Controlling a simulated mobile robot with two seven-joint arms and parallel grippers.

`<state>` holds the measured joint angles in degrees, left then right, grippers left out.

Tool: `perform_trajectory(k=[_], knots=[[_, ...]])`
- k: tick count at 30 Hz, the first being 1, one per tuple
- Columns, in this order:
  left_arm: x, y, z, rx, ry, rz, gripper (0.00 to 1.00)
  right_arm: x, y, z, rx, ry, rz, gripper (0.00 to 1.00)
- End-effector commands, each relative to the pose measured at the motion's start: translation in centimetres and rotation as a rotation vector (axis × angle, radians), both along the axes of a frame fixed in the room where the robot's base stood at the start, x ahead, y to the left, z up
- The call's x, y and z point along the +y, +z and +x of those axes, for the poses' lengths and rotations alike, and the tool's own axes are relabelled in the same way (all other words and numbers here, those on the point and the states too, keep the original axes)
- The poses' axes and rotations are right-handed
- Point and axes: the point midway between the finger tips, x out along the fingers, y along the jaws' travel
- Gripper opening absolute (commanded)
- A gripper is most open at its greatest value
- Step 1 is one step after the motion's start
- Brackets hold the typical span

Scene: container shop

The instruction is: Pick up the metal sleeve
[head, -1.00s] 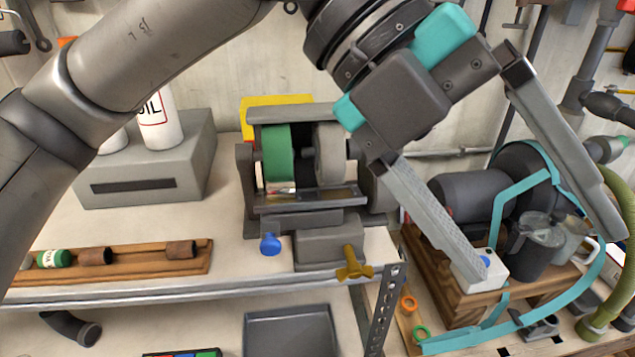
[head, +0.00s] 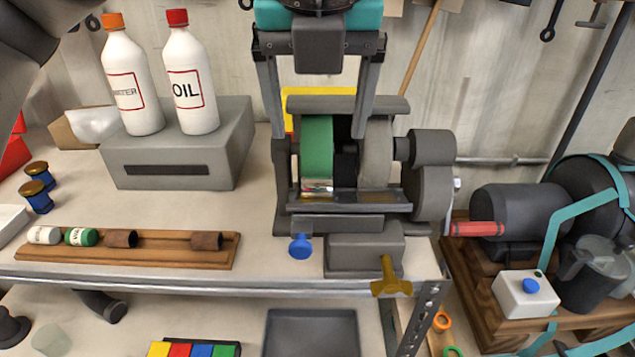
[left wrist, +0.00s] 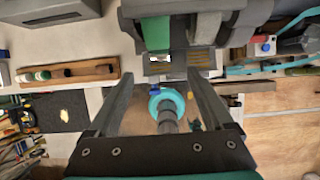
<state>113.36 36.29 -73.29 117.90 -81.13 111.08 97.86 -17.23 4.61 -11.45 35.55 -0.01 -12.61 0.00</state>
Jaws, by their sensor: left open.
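A small shiny metal sleeve (head: 317,185) lies on the ledge of the grinder (head: 345,223), in front of its green wheel. In the left wrist view the sleeve (left wrist: 157,57) shows as a bright piece below the green band. My left gripper (head: 320,130) is open and points down, its two fingers spread to either side of the grinder's wheels. The fingers look empty and apart from the sleeve. In the left wrist view the open fingers (left wrist: 158,82) frame the space before the grinder's ledge. My right gripper is not in view.
A wooden rack (head: 130,262) with several short cylinders lies left on the bench. White bottles stand on a grey box (head: 180,160). A blue knob (head: 300,246) and a brass-coloured handle (head: 390,277) stick out in front. A motor (head: 515,210) sits at the right.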

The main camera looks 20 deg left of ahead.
Motion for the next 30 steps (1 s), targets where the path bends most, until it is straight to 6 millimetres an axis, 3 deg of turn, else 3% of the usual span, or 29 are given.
perform_trajectory(k=[3,13,21,30], knots=[[0.3,-2.1,0.8,0.005,-0.001,0.001,0.85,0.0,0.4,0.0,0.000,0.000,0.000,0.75],[0.6,-4.7,1.8,0.002,-0.003,0.001,0.85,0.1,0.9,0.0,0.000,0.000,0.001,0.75],[1.0,-8.2,2.9,0.004,-0.002,0.000,0.85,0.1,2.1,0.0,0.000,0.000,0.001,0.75],[1.1,-9.0,3.2,0.002,-0.004,-0.001,0.85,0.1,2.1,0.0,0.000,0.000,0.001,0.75]])
